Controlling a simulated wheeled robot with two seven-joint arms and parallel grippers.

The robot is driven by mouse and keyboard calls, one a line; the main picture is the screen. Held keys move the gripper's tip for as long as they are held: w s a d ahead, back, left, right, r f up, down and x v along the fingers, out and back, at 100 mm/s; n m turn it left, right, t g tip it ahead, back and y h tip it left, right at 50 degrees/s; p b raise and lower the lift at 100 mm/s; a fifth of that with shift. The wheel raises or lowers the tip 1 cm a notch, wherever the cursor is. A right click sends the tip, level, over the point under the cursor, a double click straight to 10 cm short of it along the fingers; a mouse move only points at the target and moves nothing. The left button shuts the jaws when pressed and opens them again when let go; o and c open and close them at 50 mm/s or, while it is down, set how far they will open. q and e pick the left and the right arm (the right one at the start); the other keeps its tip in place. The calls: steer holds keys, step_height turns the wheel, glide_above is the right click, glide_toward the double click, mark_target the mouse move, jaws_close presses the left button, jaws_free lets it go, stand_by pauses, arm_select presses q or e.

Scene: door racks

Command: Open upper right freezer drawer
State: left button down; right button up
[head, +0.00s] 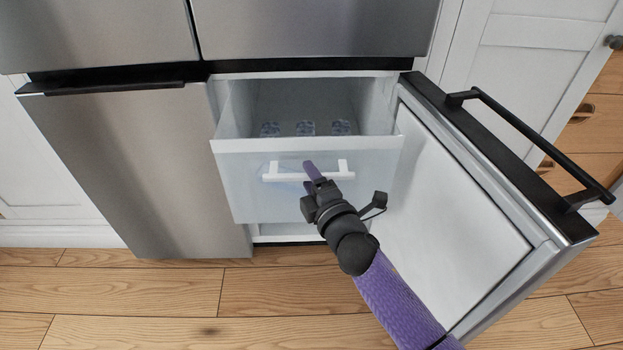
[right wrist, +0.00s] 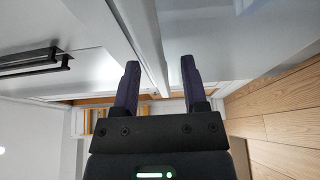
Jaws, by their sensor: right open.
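The upper right freezer drawer (head: 256,205) is a translucent white bin, and it stands pulled out from the right freezer compartment. Its white handle (head: 343,168) is on the front panel. My right gripper (head: 309,172) is at the handle, with its purple fingers near the left-middle part of the bar. In the right wrist view the fingers (right wrist: 158,82) are apart, with a long pale bar (right wrist: 147,45) showing between them. I cannot tell whether either finger touches the handle. My left gripper is not in view.
The right freezer door (head: 450,170) stands wide open, its black handle (head: 540,145) facing outward. The left freezer door (head: 135,150) is shut. Wood floor (head: 170,300) in front is clear.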

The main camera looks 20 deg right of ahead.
arm_select(q)
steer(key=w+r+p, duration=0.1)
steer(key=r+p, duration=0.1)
steer(key=p, duration=0.1)
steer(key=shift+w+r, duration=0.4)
arm_select(e)
steer(key=s+d, duration=0.1)
steer(key=s, duration=0.8)
steer(key=shift+s, duration=0.4)
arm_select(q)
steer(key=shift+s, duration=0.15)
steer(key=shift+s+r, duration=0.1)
